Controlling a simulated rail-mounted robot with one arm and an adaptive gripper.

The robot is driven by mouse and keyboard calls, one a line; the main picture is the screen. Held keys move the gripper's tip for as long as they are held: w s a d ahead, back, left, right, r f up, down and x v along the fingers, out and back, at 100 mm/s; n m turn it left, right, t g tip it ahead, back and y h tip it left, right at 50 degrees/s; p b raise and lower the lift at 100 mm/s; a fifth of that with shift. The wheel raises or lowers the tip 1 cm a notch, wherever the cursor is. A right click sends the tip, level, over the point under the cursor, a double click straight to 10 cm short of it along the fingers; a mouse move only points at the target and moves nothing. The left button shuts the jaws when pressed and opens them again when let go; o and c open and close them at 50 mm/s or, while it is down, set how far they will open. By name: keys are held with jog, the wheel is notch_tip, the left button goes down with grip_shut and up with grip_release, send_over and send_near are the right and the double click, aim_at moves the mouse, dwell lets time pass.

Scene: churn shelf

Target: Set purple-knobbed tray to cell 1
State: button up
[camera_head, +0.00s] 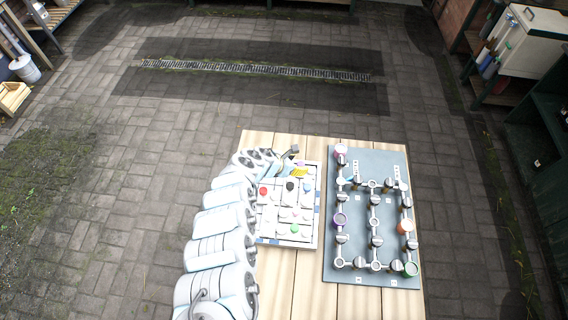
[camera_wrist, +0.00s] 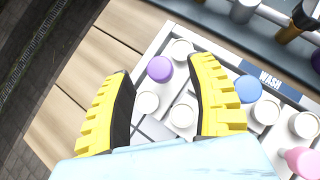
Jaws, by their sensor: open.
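The purple knob (camera_wrist: 159,69) of the purple-knobbed tray shows in the wrist view, near a corner of the white sliding-tray frame (camera_wrist: 294,93). My gripper (camera_wrist: 163,88) has two yellow ribbed fingers spread wide, with the purple knob in the gap between them, nearer the right finger; nothing is gripped. I cannot tell how high the fingers are above the tray. In the head view my gripper (camera_head: 300,171) is over the far end of the frame (camera_head: 286,244), and hides part of it. Cell numbers are not readable.
White knobs (camera_wrist: 181,117) lie close to the fingers, a blue knob (camera_wrist: 248,88) right of the right finger, and a pink knob (camera_wrist: 303,162) farther right. Red (camera_head: 263,191), black (camera_head: 290,186) and green (camera_head: 294,229) knobs also show. A grey pipe-and-valve panel (camera_head: 371,276) stands to the right.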

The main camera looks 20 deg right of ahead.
jog(key=shift+v, duration=4.05)
